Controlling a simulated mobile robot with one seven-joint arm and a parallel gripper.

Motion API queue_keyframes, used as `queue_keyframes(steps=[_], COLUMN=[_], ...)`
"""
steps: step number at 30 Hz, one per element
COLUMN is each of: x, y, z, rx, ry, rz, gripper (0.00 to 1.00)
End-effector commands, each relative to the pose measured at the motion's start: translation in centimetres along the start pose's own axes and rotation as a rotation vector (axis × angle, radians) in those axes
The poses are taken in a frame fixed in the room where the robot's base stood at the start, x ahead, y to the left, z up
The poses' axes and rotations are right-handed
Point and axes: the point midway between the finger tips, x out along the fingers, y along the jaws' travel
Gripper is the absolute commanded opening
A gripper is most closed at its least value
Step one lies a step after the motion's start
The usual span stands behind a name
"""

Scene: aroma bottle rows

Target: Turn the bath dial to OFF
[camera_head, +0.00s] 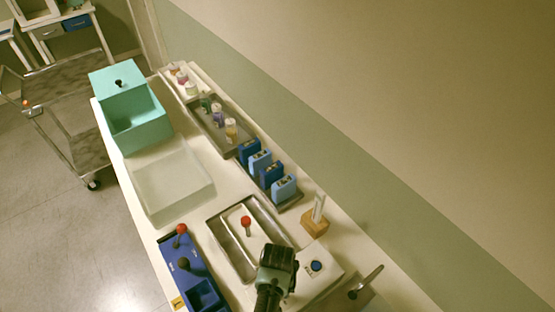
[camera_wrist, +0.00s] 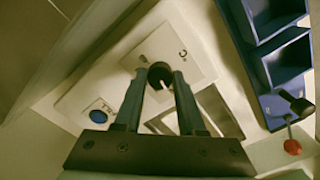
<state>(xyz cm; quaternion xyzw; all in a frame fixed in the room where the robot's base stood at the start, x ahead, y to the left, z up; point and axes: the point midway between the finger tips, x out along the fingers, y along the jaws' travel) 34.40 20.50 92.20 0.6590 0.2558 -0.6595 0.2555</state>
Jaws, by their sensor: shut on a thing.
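The bath dial (camera_wrist: 160,72) is a dark round knob on a pale panel (camera_wrist: 184,48) in the wrist view. Small marks show on the panel on both sides of the knob, too small to read surely. My gripper (camera_wrist: 159,80) is shut on the dial, one finger on each side. A pale pointer line shows between the fingers, just below the knob. In the head view my gripper (camera_head: 277,262) is over the panel (camera_head: 327,254) and hides the dial.
A blue button (camera_head: 316,266) is on the panel beside my gripper. A metal tray (camera_head: 222,224) holds a red-topped piece. A blue box (camera_head: 186,266) with a red-knobbed lever is at left. A wooden block (camera_head: 315,224) and a metal handle (camera_head: 367,281) are near the wall.

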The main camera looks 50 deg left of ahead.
Motion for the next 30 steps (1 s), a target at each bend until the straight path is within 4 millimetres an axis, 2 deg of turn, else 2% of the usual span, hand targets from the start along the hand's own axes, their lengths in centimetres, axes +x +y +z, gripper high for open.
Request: queue_keyframes(steps=[10, 11, 15, 16, 25, 30], x=[-0.1, -0.1, 0.0, 0.0, -0.1, -1.3], y=[0.0, 0.0, 0.0, 0.0, 0.0, 0.0], z=[-0.1, -0.1, -0.1, -0.1, -0.1, -0.1], rx=[-0.006, -0.006, -0.006, -0.005, -0.004, -0.004], ry=[0.003, 0.003, 0.003, 0.002, 0.001, 0.003], rz=[0.001, 0.001, 0.001, 0.001, 0.001, 0.001], gripper=[0.0, 0.41, 0.66, 0.69, 0.69, 0.69])
